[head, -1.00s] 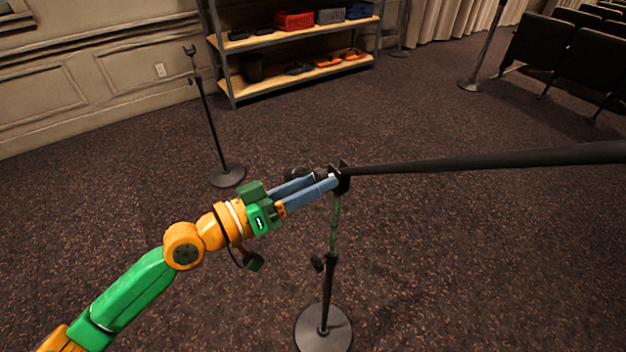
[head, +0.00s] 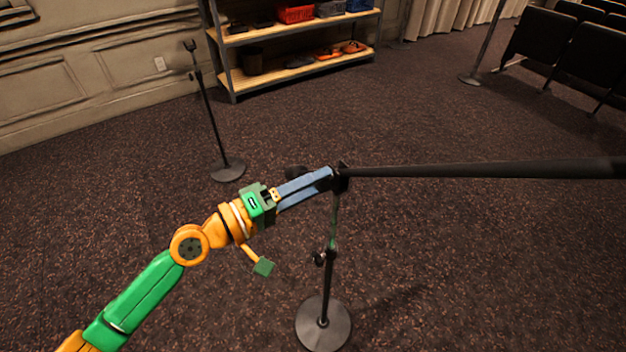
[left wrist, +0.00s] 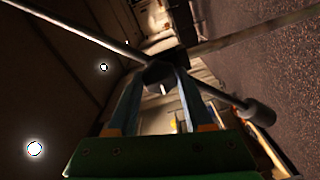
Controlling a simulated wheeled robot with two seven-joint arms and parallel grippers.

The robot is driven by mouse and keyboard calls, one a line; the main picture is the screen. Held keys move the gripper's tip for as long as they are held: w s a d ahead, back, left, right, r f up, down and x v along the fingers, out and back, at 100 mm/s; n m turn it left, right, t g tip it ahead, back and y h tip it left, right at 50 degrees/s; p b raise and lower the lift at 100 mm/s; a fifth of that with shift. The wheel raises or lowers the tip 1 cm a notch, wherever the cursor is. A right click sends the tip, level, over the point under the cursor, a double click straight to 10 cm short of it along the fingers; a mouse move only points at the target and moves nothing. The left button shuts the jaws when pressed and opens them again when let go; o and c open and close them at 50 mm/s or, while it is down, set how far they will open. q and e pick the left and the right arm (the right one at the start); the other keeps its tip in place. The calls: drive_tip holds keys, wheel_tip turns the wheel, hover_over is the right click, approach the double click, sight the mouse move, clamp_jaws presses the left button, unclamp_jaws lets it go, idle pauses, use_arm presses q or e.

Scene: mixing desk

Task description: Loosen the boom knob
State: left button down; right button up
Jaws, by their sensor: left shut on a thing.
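The mic stand has a round dark base (head: 323,326) and an upright pole (head: 331,235). A black clamp (head: 341,179) at its top carries a long dark boom (head: 480,169) that runs to the right edge. My left gripper (head: 329,176) reaches in from the left, its blue-grey fingers at the clamp. The boom knob (left wrist: 160,73) shows as a dark lump between the fingertips in the left wrist view, and the gripper is shut on it. In the head view the fingers hide the knob. My right gripper is not in view.
A lower knob (head: 318,258) is on the pole. A second stand (head: 228,169) stands behind at left, a shelf (head: 300,65) at the back, and seats (head: 575,60) at right. The carpet between is clear.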

use_arm(q)
drive_tip(key=shift+n, duration=0.4)
drive_tip(key=shift+c, duration=1.5)
unclamp_jaws()
drive_tip(key=b+v, duration=0.4)
drive_tip(key=v, duration=0.3)
